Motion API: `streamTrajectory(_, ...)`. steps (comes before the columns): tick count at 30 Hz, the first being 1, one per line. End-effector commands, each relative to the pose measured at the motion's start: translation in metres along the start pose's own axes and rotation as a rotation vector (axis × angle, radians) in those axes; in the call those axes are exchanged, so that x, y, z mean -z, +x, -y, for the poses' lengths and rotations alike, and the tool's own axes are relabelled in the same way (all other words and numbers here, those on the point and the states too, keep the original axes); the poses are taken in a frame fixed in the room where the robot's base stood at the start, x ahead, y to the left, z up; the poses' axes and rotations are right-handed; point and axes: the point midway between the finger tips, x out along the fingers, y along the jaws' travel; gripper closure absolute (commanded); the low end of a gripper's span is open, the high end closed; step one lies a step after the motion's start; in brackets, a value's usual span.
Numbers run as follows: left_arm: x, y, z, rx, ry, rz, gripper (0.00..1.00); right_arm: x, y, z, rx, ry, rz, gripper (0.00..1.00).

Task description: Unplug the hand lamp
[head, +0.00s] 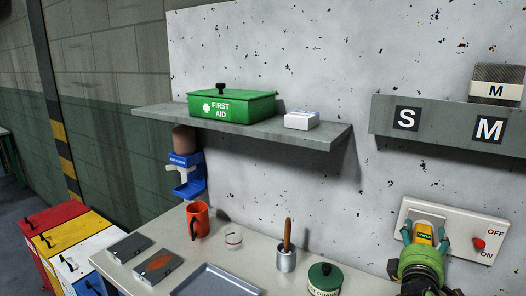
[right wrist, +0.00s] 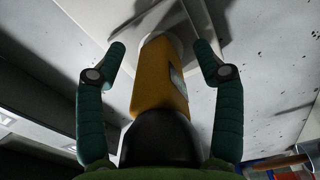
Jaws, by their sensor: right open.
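A yellow plug (head: 424,234) sits at the white socket panel (head: 458,243) on the wall at the right of the head view; it appears seated there. The panel carries a red knob (head: 479,243) with OFF and ON marks. My right gripper (head: 424,229) is in front of the panel with its green fingers on either side of the plug. In the right wrist view the plug (right wrist: 158,80) lies between the two fingers, with gaps on both sides, so the gripper is open and not holding it. My left gripper is not in view. I cannot make out the hand lamp itself.
A bench (head: 258,262) below holds an orange mug (head: 198,220), a cup with a brush (head: 286,258), a green-lidded tin (head: 325,279) and a tray (head: 216,284). A shelf (head: 320,136) with a first aid box (head: 231,106) and a grey S/M ledge (head: 450,125) stick out above.

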Motion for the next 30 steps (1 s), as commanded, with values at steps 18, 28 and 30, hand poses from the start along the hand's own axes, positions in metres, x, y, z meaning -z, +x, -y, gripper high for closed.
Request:
streamTrajectory(18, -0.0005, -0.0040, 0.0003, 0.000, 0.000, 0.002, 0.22, -0.0049, 0.0040, -0.0106, -0.024, 0.003, 0.009, 0.31)
streamTrajectory(28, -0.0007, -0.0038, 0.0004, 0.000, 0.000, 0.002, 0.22, -0.0048, 0.0042, -0.0085, -0.023, 0.004, 0.009, 0.55)
streamTrajectory(30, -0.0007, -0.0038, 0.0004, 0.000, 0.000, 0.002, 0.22, -0.0048, 0.0042, -0.0083, -0.022, 0.004, 0.009, 0.83)
